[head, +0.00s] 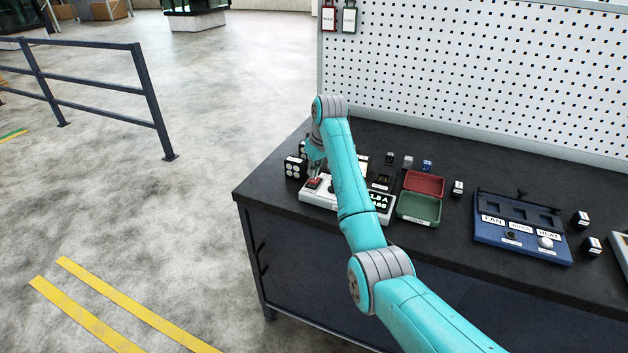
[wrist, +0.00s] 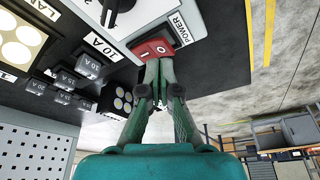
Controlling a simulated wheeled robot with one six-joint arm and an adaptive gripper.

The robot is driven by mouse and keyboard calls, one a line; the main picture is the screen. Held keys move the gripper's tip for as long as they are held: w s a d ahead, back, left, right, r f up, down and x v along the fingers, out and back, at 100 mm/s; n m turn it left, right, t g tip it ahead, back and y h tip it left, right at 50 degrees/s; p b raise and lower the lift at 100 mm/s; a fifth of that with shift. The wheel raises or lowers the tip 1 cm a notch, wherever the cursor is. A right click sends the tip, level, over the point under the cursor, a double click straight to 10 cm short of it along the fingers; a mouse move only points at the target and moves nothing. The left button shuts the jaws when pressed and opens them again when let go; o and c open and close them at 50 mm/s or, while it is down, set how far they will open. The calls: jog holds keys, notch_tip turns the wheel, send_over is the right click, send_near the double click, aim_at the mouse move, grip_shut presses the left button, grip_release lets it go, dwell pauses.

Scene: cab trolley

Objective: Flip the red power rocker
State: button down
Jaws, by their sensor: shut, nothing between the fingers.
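The red power rocker (wrist: 152,49) sits on a white panel (wrist: 187,22) beside a "POWER" label, with a white ring mark showing on its face. It also shows in the head view as a small red patch (head: 313,183) at the left end of the white panel (head: 322,201). My gripper (wrist: 159,62) is shut and empty, its fingertips at the rocker's edge in the wrist view. I cannot tell whether they touch it. In the head view my gripper (head: 315,168) is just above the rocker, partly hidden by my arm. The rocker's tilt is unclear.
A black block with white round lights (head: 295,168) stands left of the panel. Red (head: 424,183) and green (head: 419,208) trays and a blue switch panel (head: 520,229) lie to the right. Small dark modules stand behind. A white pegboard (head: 480,75) backs the bench.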

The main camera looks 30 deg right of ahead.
aim_at(313, 182)
jog(key=shift+f, duration=1.05)
dwell(0.4)
jog(key=shift+r, duration=3.55)
